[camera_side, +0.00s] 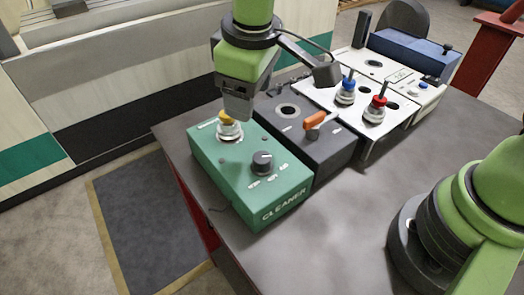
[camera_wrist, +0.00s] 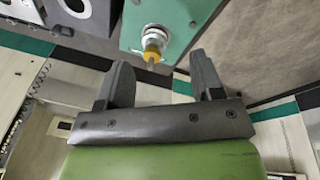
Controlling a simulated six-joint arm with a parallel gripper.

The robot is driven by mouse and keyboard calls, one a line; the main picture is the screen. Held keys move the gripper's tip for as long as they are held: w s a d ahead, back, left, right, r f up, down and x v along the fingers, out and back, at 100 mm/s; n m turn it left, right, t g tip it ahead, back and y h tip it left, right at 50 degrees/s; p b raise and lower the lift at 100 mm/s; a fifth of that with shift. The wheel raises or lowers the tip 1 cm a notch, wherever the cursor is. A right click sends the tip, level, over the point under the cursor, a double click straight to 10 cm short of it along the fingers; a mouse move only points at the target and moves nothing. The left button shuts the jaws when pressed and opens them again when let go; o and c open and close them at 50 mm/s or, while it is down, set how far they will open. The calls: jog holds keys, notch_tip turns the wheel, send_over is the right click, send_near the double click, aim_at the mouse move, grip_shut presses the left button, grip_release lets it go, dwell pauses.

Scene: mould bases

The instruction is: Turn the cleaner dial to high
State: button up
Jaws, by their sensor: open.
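The green cleaner box (camera_side: 215,171) stands on the grey table in the side view, with CLEANER written on its front. Its dark round dial (camera_side: 262,162) sits on the top face near the front, with small white marks around it. A yellow-topped knob in a silver collar (camera_side: 228,128) is at the box's back left. My gripper (camera_side: 238,112) is above the back of the box, close to the yellow knob and away from the dial. In the wrist view my gripper (camera_wrist: 160,82) is open and empty, with the yellow knob (camera_wrist: 153,45) beyond its fingertips. The dial is not visible there.
A dark box with an orange switch (camera_side: 314,122) stands right beside the cleaner box. White panels with a blue knob (camera_side: 347,85) and a red knob (camera_side: 378,100) are farther right. The table front (camera_side: 330,220) is clear.

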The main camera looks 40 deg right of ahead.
aim_at(262, 157)
jog(key=s+f+n, duration=0.1)
jog(key=f+n, duration=0.1)
jog(key=f, duration=0.1)
jog(key=s+f+n+g, duration=0.1)
jog(key=f+n, duration=0.2)
jog(key=s+f+n+g, duration=0.1)
jog(key=f+n, duration=0.1)
jog(key=f, duration=0.2)
jog(key=shift+s+a+f+y, duration=0.1)
jog(key=shift+s+y, duration=0.1)
jog(key=shift+y, duration=0.1)
jog(key=c, duration=0.9)
